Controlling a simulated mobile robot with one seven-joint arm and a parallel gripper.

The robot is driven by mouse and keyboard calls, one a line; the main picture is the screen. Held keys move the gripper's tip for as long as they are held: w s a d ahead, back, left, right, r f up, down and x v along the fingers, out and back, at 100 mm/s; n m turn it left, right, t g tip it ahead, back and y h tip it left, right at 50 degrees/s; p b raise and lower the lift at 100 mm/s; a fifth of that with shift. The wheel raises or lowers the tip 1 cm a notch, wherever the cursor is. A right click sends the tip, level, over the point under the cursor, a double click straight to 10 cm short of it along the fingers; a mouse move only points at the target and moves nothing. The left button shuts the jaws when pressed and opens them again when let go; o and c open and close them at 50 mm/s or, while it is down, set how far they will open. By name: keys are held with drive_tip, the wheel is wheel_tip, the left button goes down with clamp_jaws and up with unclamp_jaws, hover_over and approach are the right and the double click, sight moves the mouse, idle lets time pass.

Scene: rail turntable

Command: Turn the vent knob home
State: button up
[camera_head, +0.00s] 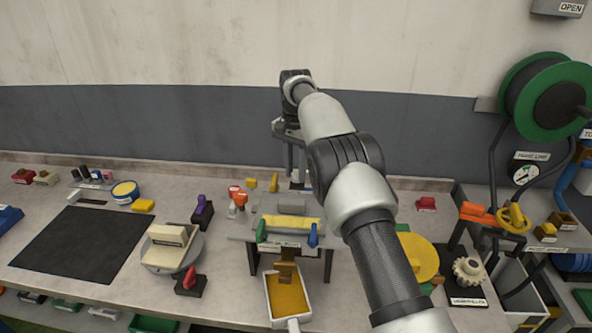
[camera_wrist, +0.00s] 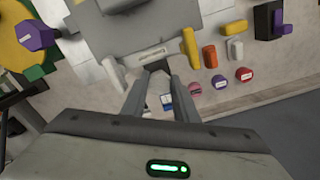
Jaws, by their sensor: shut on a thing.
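My gripper (camera_wrist: 157,75) is at the back of a small grey bench fixture, its fingers pointing at the fixture's edge in the wrist view. Its fingertips are closed on a small dark piece (camera_wrist: 157,67), apparently the vent knob, beside a pale label plate (camera_wrist: 150,53) that I cannot read. The fingers hide most of this piece, so I cannot tell its angle. In the head view my gripper (camera_head: 290,132) is behind the grey fixture (camera_head: 243,232), and its fingertips and the held piece cannot be made out.
The fixture carries a yellow bar (camera_head: 290,222), a green handle (camera_head: 262,230) and a blue handle (camera_head: 313,236). A purple knob (camera_head: 201,202) stands to its left. An orange cap (camera_wrist: 210,56) and a yellow wedge (camera_wrist: 190,47) are near my fingers. A black mat (camera_head: 80,243) is clear.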

idle(0.4)
drive_tip(key=o, duration=1.1)
drive_tip(key=shift+c, duration=0.2)
drive_tip(key=shift+r, duration=0.15)
